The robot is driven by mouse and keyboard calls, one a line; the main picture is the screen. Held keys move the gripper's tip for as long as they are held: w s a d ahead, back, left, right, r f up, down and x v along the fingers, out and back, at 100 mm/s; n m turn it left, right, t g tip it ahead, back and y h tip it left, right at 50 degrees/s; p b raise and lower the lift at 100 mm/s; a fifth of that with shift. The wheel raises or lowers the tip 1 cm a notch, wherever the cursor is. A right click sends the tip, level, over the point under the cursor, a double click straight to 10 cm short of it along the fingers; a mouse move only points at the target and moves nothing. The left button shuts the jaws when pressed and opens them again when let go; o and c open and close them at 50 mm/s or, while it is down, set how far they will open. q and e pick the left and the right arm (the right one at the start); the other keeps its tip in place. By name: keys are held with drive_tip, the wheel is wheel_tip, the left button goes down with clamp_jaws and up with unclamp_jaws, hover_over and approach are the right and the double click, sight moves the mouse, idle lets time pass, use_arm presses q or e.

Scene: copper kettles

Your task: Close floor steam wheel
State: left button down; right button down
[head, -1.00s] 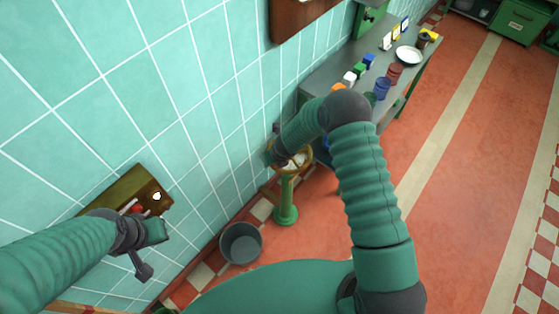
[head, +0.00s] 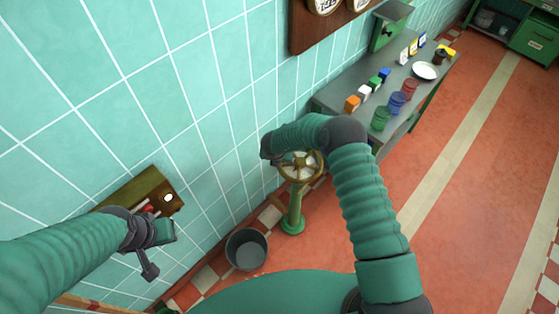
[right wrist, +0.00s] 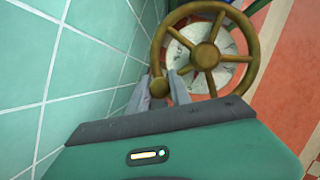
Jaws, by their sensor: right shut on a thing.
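The floor steam wheel (head: 301,179) is a brass spoked wheel on a green pedestal (head: 293,210) beside the tiled wall. In the right wrist view the brass wheel (right wrist: 205,56) fills the upper middle, with a round knob (right wrist: 158,87) on its near left rim. My right gripper (right wrist: 167,88) is shut on this knob, one finger on each side. In the head view my right gripper (head: 272,157) is at the wheel's left side, its fingers mostly hidden. My left gripper (head: 153,248) is by the wall, far left of the wheel; its jaw opening is unclear.
A grey bucket (head: 246,249) stands on the floor left of the pedestal. A brass wall panel (head: 150,187) is near my left gripper. A grey table (head: 400,117) with coloured blocks, cups and a white plate stands behind the wheel. Red floor to the right is clear.

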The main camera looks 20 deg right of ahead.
drive_tip(key=shift+w+a, duration=0.1)
drive_tip(key=shift+w, duration=0.05)
drive_tip(key=c, duration=1.2)
unclamp_jaws()
drive_tip(key=v, duration=1.6)
drive_tip(key=shift+a+r, duration=0.1)
drive_tip(key=shift+r, duration=0.2)
